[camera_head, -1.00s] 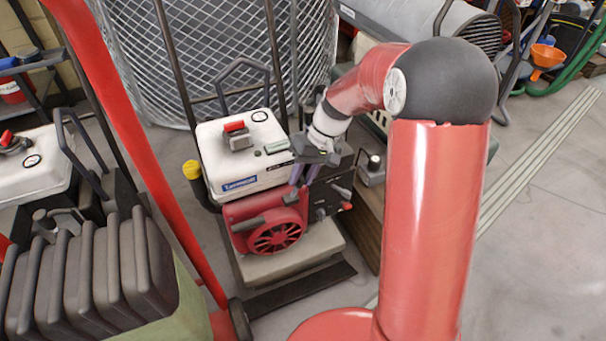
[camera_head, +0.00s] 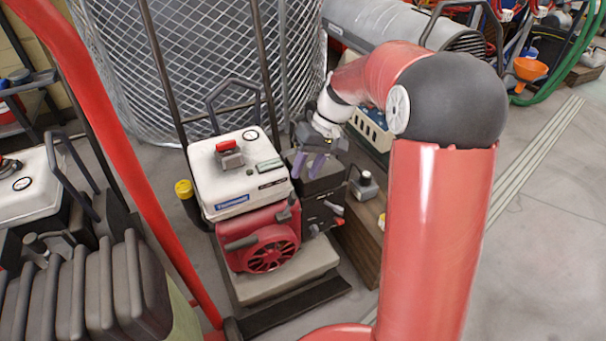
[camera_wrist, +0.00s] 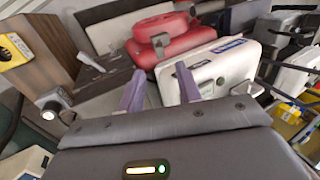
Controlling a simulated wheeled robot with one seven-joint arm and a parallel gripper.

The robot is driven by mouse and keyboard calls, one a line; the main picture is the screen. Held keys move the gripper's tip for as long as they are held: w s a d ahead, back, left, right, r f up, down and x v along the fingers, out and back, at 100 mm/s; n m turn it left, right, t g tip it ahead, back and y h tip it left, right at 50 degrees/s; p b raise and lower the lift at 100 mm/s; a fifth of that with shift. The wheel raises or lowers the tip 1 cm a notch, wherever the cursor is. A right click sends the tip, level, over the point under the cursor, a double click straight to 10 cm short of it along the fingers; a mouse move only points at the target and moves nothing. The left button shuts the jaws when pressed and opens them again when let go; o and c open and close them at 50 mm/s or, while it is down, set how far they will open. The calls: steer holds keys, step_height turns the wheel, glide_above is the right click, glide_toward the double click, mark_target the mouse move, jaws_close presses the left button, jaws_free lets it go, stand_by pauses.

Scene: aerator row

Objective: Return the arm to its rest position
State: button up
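My gripper (camera_head: 308,170) is at the right side of the white and red engine unit (camera_head: 237,176), near its dark side panel. Its two purple fingers stand apart with nothing visible between them. The fingers also show apart in the wrist view (camera_wrist: 158,98). Behind them there are the white tank (camera_wrist: 218,70) and the red engine cover (camera_wrist: 160,32). My red arm reaches across the right of the head view, bent at its dark joint. Whether the fingers touch the unit cannot be told.
A wooden block (camera_head: 362,232) and a small grey device with a knob (camera_head: 365,184) stand right of the unit. A wire mesh roll (camera_head: 205,60) is behind it. Dark panels (camera_head: 85,295) and a red frame bar (camera_head: 110,130) are left.

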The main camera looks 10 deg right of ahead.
stand_by(0.4)
steer(key=s+d+r+m+t+h, duration=0.1)
steer(key=s+r+t, duration=0.1)
steer(key=s, duration=0.6)
steer(key=s+d+r+m+t+h, duration=0.1)
steer(key=s+r, duration=0.3)
steer(key=s, duration=0.4)
steer(key=s+d+r+m+t+h, duration=0.1)
steer(key=s+d+r+t+h, duration=0.1)
steer(key=s, duration=0.6)
steer(key=shift+d+r+t+h, duration=0.3)
steer(key=shift+r+t, duration=0.2)
steer(key=shift+t, duration=0.5)
